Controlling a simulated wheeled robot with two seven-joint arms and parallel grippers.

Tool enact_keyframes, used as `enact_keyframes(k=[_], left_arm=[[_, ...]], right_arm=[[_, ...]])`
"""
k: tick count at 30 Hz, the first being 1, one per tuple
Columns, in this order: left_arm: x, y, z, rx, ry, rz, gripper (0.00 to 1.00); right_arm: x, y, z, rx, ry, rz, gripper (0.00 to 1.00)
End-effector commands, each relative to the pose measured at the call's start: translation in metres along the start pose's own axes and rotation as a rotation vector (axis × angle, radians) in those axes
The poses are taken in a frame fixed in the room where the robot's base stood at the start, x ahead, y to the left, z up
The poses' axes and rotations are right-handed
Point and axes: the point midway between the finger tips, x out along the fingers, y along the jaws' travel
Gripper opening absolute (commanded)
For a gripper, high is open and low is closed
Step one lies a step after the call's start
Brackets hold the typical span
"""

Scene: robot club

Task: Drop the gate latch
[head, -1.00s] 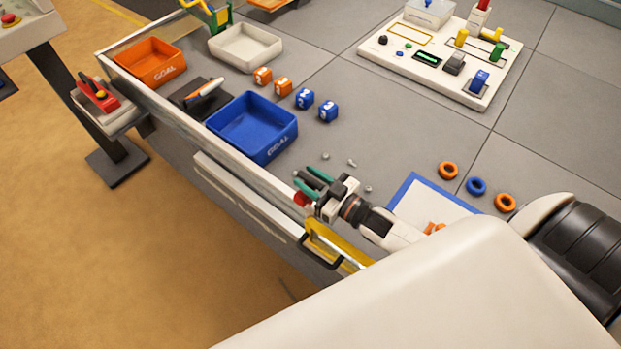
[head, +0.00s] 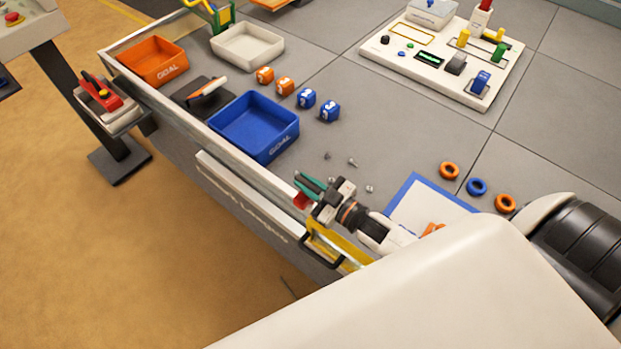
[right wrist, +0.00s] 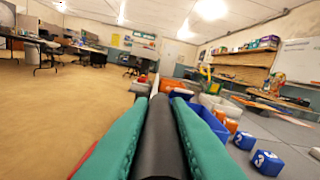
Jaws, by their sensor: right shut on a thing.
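My right gripper (head: 309,186), with teal fingers, is at the near wall of the table, above the yellow gate (head: 342,247). It is shut on a dark grey bar (right wrist: 160,140), which lies lengthwise between the two fingers in the right wrist view; I take it to be the gate latch. A red part (head: 302,200) sits just under the fingers at the wall top, and red also shows at the lower left of the wrist view. The gripper hides most of the latch in the head view. My left gripper is not in view.
A blue goal tray (head: 230,148) and an orange goal tray (head: 128,57) stand along the wall. Numbered cubes (head: 306,97), small screws (head: 352,163) and rings (head: 477,187) lie on the grey table. A control panel (head: 400,68) stands at the back. The floor outside is mostly clear.

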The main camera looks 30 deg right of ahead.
Motion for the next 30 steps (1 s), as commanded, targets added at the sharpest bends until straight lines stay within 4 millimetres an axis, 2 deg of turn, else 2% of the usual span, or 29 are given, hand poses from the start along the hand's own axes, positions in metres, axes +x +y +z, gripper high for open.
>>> enact_keyframes(k=[15, 30], left_arm=[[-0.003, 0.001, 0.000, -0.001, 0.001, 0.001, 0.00], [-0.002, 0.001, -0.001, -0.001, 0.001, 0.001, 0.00]], right_arm=[[0.000, 0.026, 0.000, -0.337, 0.001, 0.000, 0.00], [0.000, 0.032, -0.001, -0.413, 0.001, 0.001, 0.00]])
